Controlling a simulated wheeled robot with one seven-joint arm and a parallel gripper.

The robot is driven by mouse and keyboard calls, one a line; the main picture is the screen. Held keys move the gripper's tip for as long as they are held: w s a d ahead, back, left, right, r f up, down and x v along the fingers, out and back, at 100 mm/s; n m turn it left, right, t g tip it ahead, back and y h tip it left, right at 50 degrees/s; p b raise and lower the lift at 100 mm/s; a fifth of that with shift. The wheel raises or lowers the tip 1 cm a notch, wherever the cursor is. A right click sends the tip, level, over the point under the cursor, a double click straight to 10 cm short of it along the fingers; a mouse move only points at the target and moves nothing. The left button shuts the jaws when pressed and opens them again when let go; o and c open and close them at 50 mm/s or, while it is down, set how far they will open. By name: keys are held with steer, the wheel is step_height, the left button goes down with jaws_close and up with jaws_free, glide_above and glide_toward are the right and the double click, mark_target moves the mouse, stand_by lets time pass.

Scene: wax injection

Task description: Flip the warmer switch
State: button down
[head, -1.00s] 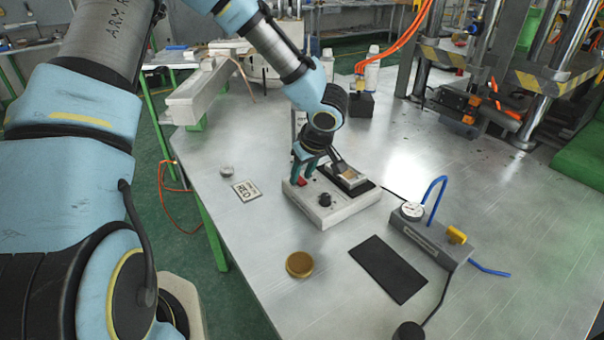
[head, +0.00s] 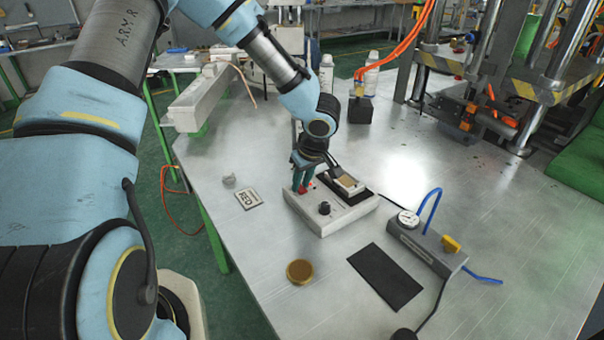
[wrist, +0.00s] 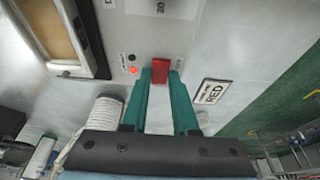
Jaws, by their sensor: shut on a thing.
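The warmer (head: 345,219) is a white box on the metal table, with a black knob (head: 324,208) on top and a dark heating plate (head: 358,193) at its back right. Its red switch (wrist: 160,69) is at the left of its top, largely hidden by the fingers in the head view. My gripper (head: 302,183) points down there, and its two teal fingers are shut on the red switch, one on each side. In the wrist view, a red indicator light (wrist: 133,70) glows beside the switch. I cannot tell which way the switch is tilted.
A card marked RED (head: 248,199) lies left of the warmer. A gold disc (head: 300,271), a black mat (head: 385,277) and a gauge block with a blue hose (head: 428,247) lie in front and to the right. A press with orange cables (head: 500,70) stands behind right.

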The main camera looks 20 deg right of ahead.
mark_target(304, 194)
steer(key=shift+w+r+g+p, duration=0.1)
steer(key=shift+r+g+p, duration=0.25)
steer(key=shift+p, duration=0.55)
steer(key=shift+w+f+g, duration=0.1)
steer(key=shift+f+g, duration=0.2)
steer(key=shift+g, duration=0.25)
steer(key=c, duration=0.7)
jaws_free()
steer(key=r, duration=0.3)
steer(key=s+r, duration=0.1)
steer(key=r, duration=0.3)
steer(key=r+b, duration=0.1)
steer(key=r, duration=0.2)
steer(key=shift+s+d+r, duration=0.1)
steer(key=shift+s+r, duration=0.2)
steer(key=shift+s, duration=0.05)
